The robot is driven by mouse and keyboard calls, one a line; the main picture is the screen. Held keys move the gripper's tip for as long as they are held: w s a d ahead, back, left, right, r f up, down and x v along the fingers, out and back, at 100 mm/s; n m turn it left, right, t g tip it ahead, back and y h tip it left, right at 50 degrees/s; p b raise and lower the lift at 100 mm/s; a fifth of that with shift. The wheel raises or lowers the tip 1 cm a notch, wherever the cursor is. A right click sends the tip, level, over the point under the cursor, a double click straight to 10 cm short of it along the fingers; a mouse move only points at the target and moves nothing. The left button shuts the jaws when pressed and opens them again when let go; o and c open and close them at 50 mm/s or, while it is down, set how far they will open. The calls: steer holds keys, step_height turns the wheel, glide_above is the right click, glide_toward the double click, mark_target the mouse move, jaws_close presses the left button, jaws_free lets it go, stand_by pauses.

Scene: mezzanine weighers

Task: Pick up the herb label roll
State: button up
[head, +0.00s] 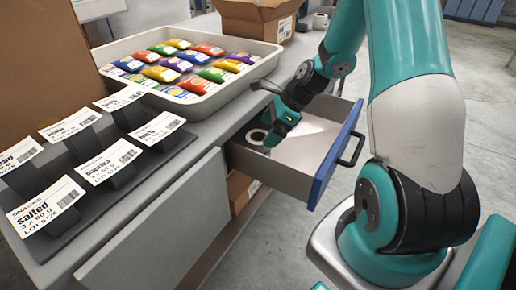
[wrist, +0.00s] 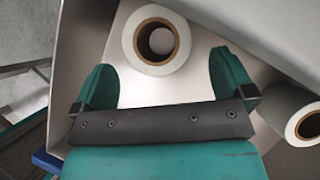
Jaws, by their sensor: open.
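A white label roll with a brown core (wrist: 133,48) lies in the open drawer (head: 307,160), its hollow end facing up in the wrist view. My gripper (wrist: 160,62) is open over the drawer, its two green fingers either side of this roll's near part, with nothing visibly held. In the head view one roll (head: 255,138) shows in the drawer beside my gripper (head: 270,140). No print is readable on the rolls, so I cannot tell which is herb.
A dark stand (head: 80,205) with several printed labels sits on the grey counter (head: 205,130). A white tray (head: 262,65) of coloured packets and a cardboard box (head: 250,22) are behind. The drawer's blue front (head: 330,165) and walls surround the rolls closely.

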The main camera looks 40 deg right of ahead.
mark_target(258, 146)
steer(key=shift+b+x, duration=0.4)
steer(key=shift+x, duration=2.4)
steer(key=shift+a+r, duration=0.1)
steer(key=c, duration=1)
